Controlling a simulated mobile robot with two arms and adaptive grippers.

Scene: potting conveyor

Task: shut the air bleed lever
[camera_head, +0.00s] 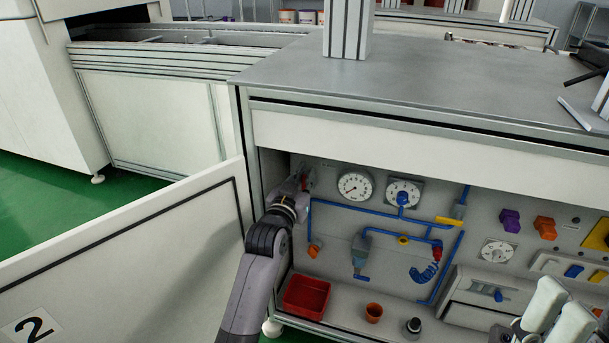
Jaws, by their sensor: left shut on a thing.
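My left arm reaches into the open cabinet, and my left gripper (302,178) is at the upper left corner of the inner panel, left of the gauges. It is shut on a small red part (305,184), apparently the air bleed lever. The fingers and wrist hide most of it, so its angle cannot be told.
The open white door (130,255) stands left of my arm. Right of the gripper are a round gauge (355,186), blue pipes (350,207) and an orange knob (314,251). A red bin (306,297) and a small brown pot (373,313) stand below.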

